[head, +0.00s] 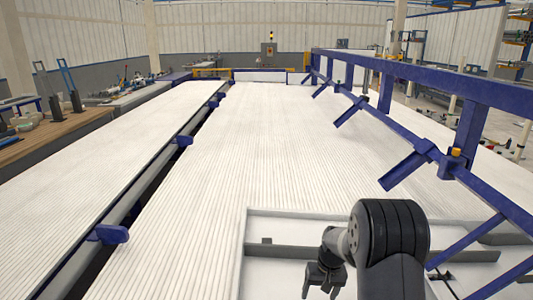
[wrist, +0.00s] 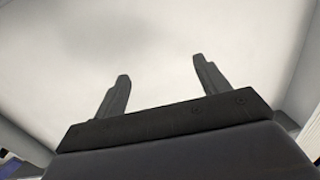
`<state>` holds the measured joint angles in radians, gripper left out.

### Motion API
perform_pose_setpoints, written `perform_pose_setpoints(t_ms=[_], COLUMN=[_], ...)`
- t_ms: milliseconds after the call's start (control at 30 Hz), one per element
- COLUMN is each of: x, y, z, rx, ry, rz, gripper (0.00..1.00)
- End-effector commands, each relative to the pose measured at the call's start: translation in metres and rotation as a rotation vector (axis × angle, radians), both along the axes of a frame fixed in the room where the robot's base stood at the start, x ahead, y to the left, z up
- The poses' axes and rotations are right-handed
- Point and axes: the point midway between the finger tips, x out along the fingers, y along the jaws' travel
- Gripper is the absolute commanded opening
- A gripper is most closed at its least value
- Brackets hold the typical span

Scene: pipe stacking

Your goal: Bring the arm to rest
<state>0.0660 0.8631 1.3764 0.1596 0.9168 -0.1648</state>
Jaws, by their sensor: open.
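My gripper (head: 325,284) is at the bottom of the head view, hanging down from my dark, bent arm over a white framed tray (head: 247,262). In the wrist view my gripper (wrist: 160,85) shows two dark fingers spread wide apart, with nothing between them. Behind the fingers is a plain, pale, blurred surface. No pipe is in the jaws.
A broad bed of white pipes (head: 230,150) fills the middle, with another strip of pipes (head: 90,165) at left. A blue rail frame (head: 470,130) with slanted arms runs along the right, close to my arm. A wooden workbench (head: 50,135) stands far left.

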Motion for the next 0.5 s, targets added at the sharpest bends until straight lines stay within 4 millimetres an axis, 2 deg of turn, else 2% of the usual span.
perform_pose_setpoints(t_ms=[100, 200, 233, 500], x=[-0.001, -0.001, 0.001, 0.000], y=[0.004, 0.006, 0.006, 0.005], z=[-0.025, -0.040, -0.027, 0.008], rx=[0.001, 0.001, 0.000, 0.000], ry=[0.003, 0.002, -0.003, -0.001], rz=[0.000, 0.000, 0.000, 0.000], gripper=[0.70, 0.70, 0.70, 0.70])
